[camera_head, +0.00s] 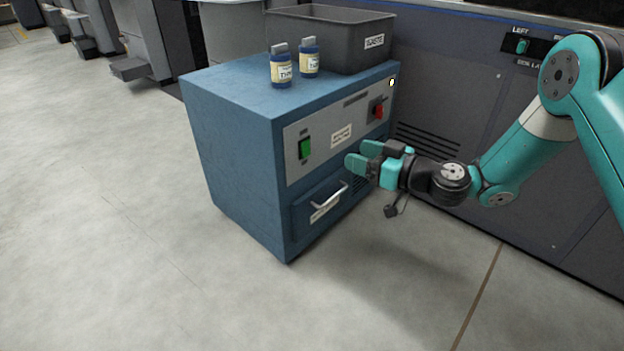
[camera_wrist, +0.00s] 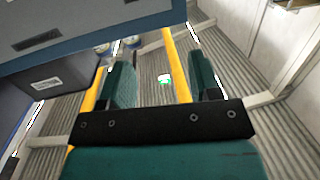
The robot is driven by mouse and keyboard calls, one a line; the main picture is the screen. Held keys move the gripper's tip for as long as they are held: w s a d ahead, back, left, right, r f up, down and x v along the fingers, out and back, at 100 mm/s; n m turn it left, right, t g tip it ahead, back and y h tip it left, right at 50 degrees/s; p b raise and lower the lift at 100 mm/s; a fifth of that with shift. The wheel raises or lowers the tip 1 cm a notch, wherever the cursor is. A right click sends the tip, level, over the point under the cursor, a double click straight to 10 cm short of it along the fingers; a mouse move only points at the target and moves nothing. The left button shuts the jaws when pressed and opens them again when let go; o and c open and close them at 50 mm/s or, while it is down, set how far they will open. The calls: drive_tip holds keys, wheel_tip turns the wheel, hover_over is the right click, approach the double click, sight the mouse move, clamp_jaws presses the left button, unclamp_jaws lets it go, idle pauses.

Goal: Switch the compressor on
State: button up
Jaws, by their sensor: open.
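A blue cabinet (camera_head: 235,140) stands on the floor, and its front panel carries a green switch (camera_head: 305,148) at left and a red switch (camera_head: 378,110) at right. Small labels by both switches are too small to read, and I cannot tell which one belongs to the compressor. My gripper (camera_head: 361,155) is in front of the panel's right half, below the red switch and to the right of the green one, its fingers pointing left. It looks apart from both switches. In the wrist view, its fingers (camera_wrist: 161,80) are spread with nothing between them.
A drawer with a metal handle (camera_head: 328,203) sits below the panel. A dark machine (camera_head: 470,100) stands behind at right. The floor at front left is clear.

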drive_tip(key=m+t+b, duration=0.1)
drive_tip(key=t+b, duration=0.1)
approach(306, 146)
drive_tip(key=shift+h, duration=0.4)
drive_tip(key=b+x, duration=0.4)
drive_tip(key=x, duration=0.3)
drive_tip(key=shift+w+a+r, duration=0.1)
drive_tip(key=shift+a+r, duration=0.05)
drive_tip(key=shift+a, duration=0.1)
drive_tip(key=shift+w+a+r+b, duration=0.1)
drive_tip(key=shift+w+a+b, duration=0.2)
